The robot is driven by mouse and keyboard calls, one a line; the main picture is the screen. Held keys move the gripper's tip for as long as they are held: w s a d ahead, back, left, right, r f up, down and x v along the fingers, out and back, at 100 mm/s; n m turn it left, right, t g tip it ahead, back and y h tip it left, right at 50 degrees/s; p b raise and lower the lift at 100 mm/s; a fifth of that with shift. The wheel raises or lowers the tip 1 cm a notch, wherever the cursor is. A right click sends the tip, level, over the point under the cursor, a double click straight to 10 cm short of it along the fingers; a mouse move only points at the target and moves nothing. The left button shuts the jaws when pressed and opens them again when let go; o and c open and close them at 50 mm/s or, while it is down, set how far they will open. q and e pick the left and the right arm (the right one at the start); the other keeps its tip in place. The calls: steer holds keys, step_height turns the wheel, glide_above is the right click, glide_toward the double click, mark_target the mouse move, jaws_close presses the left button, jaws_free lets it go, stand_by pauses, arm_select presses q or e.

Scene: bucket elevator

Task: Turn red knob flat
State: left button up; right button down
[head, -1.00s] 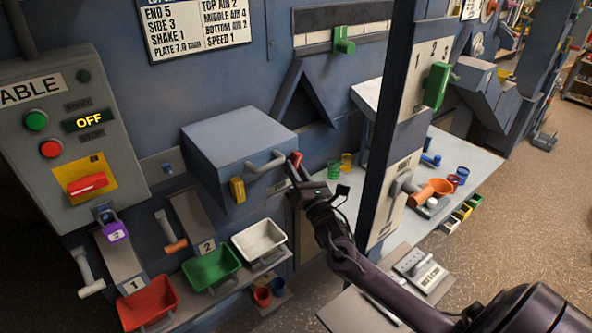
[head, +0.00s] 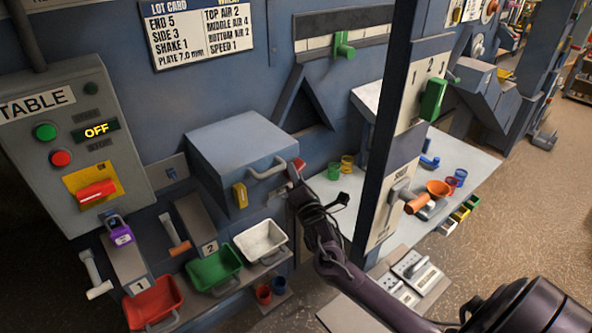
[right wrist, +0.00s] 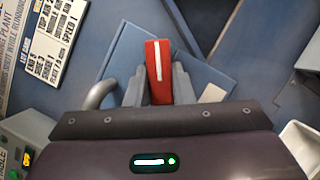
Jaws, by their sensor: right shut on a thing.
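The red knob (right wrist: 158,72) with a white stripe is on the right side of the blue-grey box in the right wrist view. Its stripe runs almost straight up that picture. In the head view only a small part of the red knob (head: 299,164) shows beside the box's handle; the gripper hides the rest, so its angle is hard to tell there. My right gripper (right wrist: 158,84) is shut on the knob, one grey finger on each side. In the head view the right gripper (head: 293,173) is at the box's right face. My left gripper is not in view.
The blue-grey box (head: 235,140) has a grey bar handle (head: 268,170) close to the gripper. A dark post (head: 386,130) stands right of my arm. Red (head: 152,303), green (head: 214,267) and white (head: 262,240) bins sit below. A control panel (head: 65,150) is at left.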

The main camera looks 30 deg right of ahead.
steer(key=shift+r+m+g+p, duration=0.15)
steer(key=shift+m+g+p, duration=0.5)
steer(key=shift+m+p, duration=0.75)
steer(key=shift+r+m+g+p, duration=0.1)
steer(key=shift+m+g+p, duration=0.6)
steer(key=shift+m, duration=1.2)
steer(key=c, duration=1.2)
jaws_free()
steer(key=shift+c, duration=0.2)
steer(key=b+v, duration=0.2)
steer(key=v, duration=0.6)
steer(key=shift+b, duration=0.3)
